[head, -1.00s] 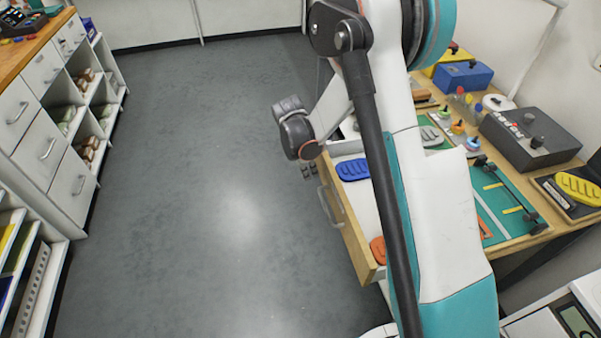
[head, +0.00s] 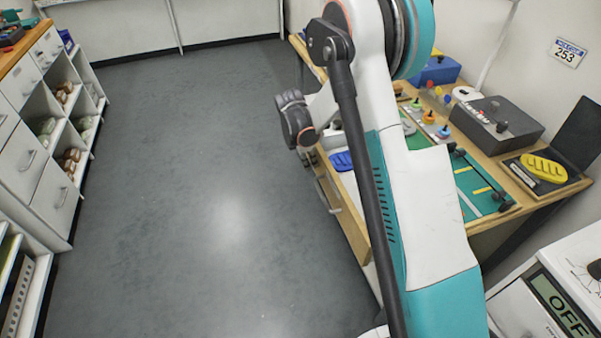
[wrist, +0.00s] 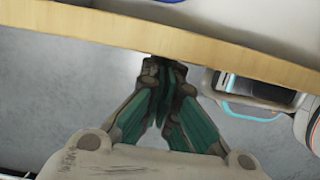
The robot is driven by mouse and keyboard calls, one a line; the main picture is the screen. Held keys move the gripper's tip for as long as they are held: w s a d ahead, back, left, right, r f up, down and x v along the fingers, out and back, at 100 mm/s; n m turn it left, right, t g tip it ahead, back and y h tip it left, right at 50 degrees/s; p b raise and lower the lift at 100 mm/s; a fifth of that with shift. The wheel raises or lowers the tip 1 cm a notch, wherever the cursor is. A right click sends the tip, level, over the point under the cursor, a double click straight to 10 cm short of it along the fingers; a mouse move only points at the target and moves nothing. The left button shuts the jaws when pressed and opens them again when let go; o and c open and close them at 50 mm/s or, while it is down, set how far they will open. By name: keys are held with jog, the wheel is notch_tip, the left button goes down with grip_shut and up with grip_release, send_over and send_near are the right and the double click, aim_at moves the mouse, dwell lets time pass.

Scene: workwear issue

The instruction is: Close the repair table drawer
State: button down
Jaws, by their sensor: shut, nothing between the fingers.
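The repair table drawer (head: 350,218) is pulled out from the left side of the wooden repair table (head: 520,212). Its bar handle (head: 328,197) is on the front face. A blue item (head: 342,161) lies in it, and my arm hides much of the inside. In the wrist view the drawer's wooden front edge (wrist: 90,27) runs across the top. My gripper (wrist: 165,68) is shut and empty, its fingertips at the outer side of that edge. I cannot tell whether they touch it. In the head view my arm largely hides the gripper.
On the table stand a dark grey control box (head: 495,124), a green mat (head: 478,185) and a yellow item (head: 543,168) in a black case. White drawer units (head: 40,165) line the left. A white device (head: 555,290) reading OFF is at lower right. The grey floor between is clear.

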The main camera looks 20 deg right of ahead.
jog(key=d, duration=1.3)
jog(key=shift+a, duration=0.15)
